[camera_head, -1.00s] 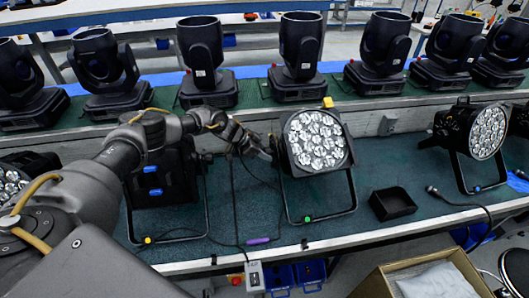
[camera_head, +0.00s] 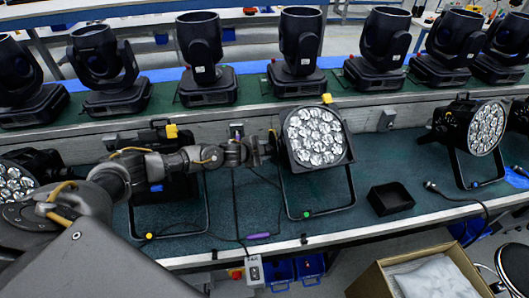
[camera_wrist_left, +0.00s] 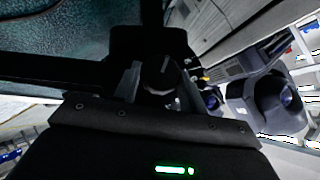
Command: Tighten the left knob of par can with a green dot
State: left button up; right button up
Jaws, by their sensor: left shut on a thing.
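The par can with a green dot (camera_head: 317,138) stands in the middle of the bench, its round LED face toward me. The green dot (camera_head: 307,214) is on the front of its floor bracket. My left gripper (camera_head: 270,147) is at the left side of this par can, at the height of its left knob. In the left wrist view, a dark knob (camera_wrist_left: 158,75) sits between the two fingers of my left gripper (camera_wrist_left: 157,85), which is shut on it. My right gripper is not in view.
A par can with a yellow dot (camera_head: 148,236) stands left, partly behind my left arm. Another par can (camera_head: 487,128) is at the right. Several moving-head lights (camera_head: 300,55) line the back shelf. A cardboard box (camera_head: 420,270) is front right.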

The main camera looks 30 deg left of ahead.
pick_arm(q)
jog(key=shift+s+d+f+m+t+y+b, duration=0.15)
jog(key=shift+m+t+y+b, duration=0.25)
jog(key=shift+m+t+b, duration=1.1)
jog(key=shift+a+f+m+t+y+b, duration=0.15)
jog(key=shift+t+y+b, duration=0.4)
jog(key=shift+b, duration=1.9)
jog(key=shift+d, duration=0.1)
jog(key=o, duration=1)
jog(key=b+v, duration=0.2)
jog(key=v, duration=0.8)
jog(key=shift+s, duration=0.4)
